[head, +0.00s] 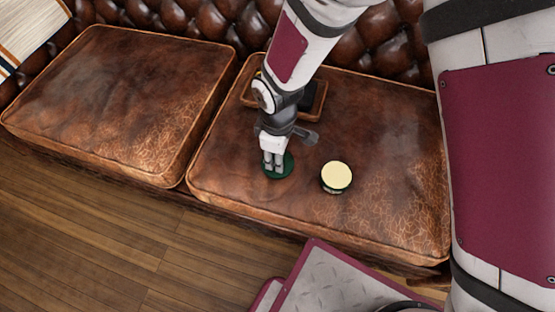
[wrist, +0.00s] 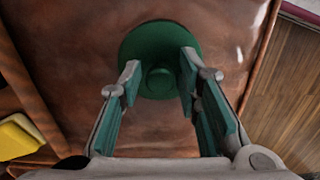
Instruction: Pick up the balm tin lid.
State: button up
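The balm tin lid (wrist: 160,42) is a dark green disc with a round knob in its middle. It lies on the brown leather seat cushion (head: 390,195). It also shows in the head view (head: 286,168), partly covered by my gripper. My gripper (wrist: 160,78) is open, with one finger on each side of the knob and a gap to it on both sides. The fingertips overlap the lid in the wrist view; I cannot tell if they touch it. The balm tin (head: 337,176), with a pale cream top, stands open to the right of the lid.
A brown tray (head: 318,105) lies behind my gripper near the tufted backrest. A yellow thing (wrist: 18,137) shows at the left in the wrist view. Another leather cushion (head: 120,100) is at the left and bare. The wooden floor lies in front of the cushions.

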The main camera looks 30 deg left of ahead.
grip_shut()
jog(key=shift+r, duration=0.1)
